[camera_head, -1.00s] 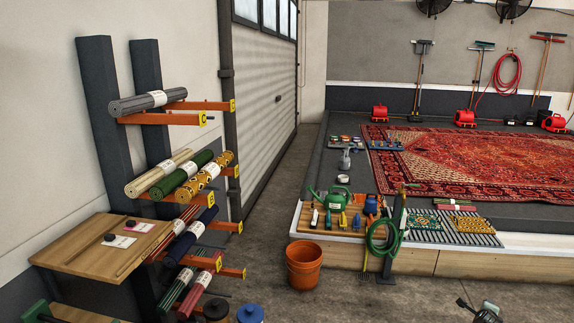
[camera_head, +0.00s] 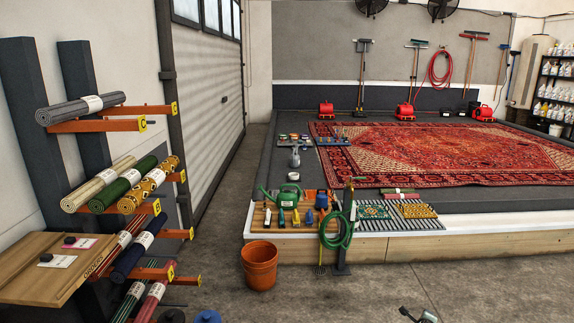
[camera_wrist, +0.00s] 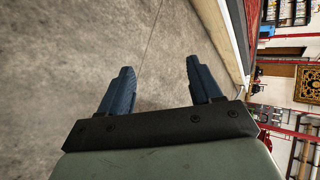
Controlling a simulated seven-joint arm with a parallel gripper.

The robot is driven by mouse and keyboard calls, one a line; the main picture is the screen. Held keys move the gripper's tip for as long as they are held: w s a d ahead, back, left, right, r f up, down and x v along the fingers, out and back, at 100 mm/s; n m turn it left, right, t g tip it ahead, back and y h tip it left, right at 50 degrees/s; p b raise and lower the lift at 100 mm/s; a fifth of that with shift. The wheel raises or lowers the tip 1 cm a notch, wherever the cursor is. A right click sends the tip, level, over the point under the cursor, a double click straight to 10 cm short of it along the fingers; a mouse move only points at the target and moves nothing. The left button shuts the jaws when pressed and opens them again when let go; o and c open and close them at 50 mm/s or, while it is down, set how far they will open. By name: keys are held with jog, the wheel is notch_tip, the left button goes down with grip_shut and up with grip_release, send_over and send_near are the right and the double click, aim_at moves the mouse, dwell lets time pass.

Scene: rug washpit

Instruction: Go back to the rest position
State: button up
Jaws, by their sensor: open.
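My gripper (camera_wrist: 160,88) shows in the wrist view with its two blue fingers spread apart. Nothing is between them, and bare grey concrete floor lies beyond. In the head view only a small part of my arm (camera_head: 420,315) shows at the bottom edge, right of the middle. The gripper touches nothing that I can see.
A low platform (camera_head: 400,246) with a red patterned rug (camera_head: 430,152) fills the right. An orange bucket (camera_head: 259,266) stands on the floor before it. A rack of rolled rugs (camera_head: 105,124) and a wooden table (camera_head: 30,286) are at left. The floor (camera_head: 370,285) at front right is clear.

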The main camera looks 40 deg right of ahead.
jog(key=w+a+f+n+t+y, duration=0.15)
jog(key=w+a+f+n, duration=0.25)
jog(key=w+a, duration=0.45)
jog(key=w+a+f+n+t+y, duration=0.1)
jog(key=w+a+f+n+y, duration=0.3)
jog(key=w+a, duration=0.5)
jog(key=w+a+f+n+g+y, duration=0.1)
jog(key=w+a+f+n, duration=0.25)
jog(key=a, duration=0.45)
jog(key=w+a+f+n+y, duration=0.2)
jog(key=w+a, duration=0.2)
jog(key=a, duration=0.3)
jog(key=w+a+f+n+g+y, duration=0.1)
jog(key=w+a+f+n, duration=0.2)
jog(key=a, duration=0.5)
jog(key=s+a+f+n+g+y, duration=0.15)
jog(key=a+n, duration=0.25)
jog(key=a, duration=0.7)
jog(key=s+a+f+n+g+y, duration=0.15)
jog(key=a+n, duration=0.25)
jog(key=a, duration=0.7)
jog(key=s+a+n+g+h, duration=0.2)
jog(key=s+a+n+g, duration=0.4)
jog(key=s+a+n, duration=0.4)
jog(key=s+a, duration=0.4)
jog(key=s, duration=0.1)
jog(key=shift+s+r+g, duration=0.15)
jog(key=shift+s+g, duration=0.15)
jog(key=shift+g, duration=0.05)
jog(key=shift+n, duration=0.25)
